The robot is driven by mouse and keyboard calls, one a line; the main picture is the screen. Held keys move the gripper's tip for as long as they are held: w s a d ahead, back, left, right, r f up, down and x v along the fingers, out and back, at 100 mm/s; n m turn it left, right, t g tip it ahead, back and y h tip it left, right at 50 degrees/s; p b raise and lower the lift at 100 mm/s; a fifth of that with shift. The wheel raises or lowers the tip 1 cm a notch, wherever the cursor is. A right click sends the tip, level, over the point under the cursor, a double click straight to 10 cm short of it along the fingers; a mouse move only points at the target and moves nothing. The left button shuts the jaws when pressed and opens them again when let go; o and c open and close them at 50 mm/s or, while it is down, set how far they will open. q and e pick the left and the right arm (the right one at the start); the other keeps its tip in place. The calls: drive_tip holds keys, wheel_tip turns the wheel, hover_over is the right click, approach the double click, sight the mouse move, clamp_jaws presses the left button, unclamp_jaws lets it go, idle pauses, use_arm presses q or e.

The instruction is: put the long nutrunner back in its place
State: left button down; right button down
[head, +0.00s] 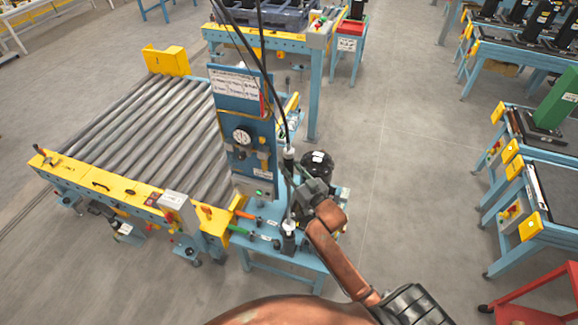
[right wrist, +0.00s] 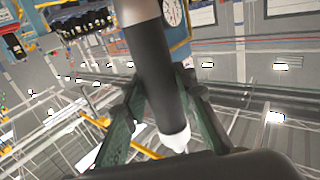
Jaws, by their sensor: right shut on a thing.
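The long nutrunner (head: 289,178) is upright above the small blue stand (head: 268,249) and hangs from a dark cable. My right gripper (head: 303,189) is shut around its body. In the right wrist view the nutrunner (right wrist: 154,75) is a dark cylinder with a pale tip, between the green fingers of my right gripper (right wrist: 158,88). A dark holder (head: 288,243) is on the stand directly below the nutrunner. I cannot tell whether the lower end is inside the holder or above it. My left gripper is not in view.
A blue panel with a gauge (head: 241,137) rises just left of the nutrunner. A round black object (head: 317,163) is close behind my gripper. A roller conveyor (head: 150,130) is on the left. Open floor (head: 410,170) lies to the right, before blue benches.

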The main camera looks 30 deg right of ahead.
sight(289, 184)
drive_tip(key=shift+f+b, duration=2.95)
drive_tip(key=shift+f, duration=1.85)
idle(1.5)
drive_tip(key=c, duration=1.5)
unclamp_jaws()
drive_tip(key=shift+f, duration=0.45)
drive_tip(key=s, duration=1.2)
drive_tip(key=shift+d+r, duration=0.2)
drive_tip(key=shift+r, duration=0.1)
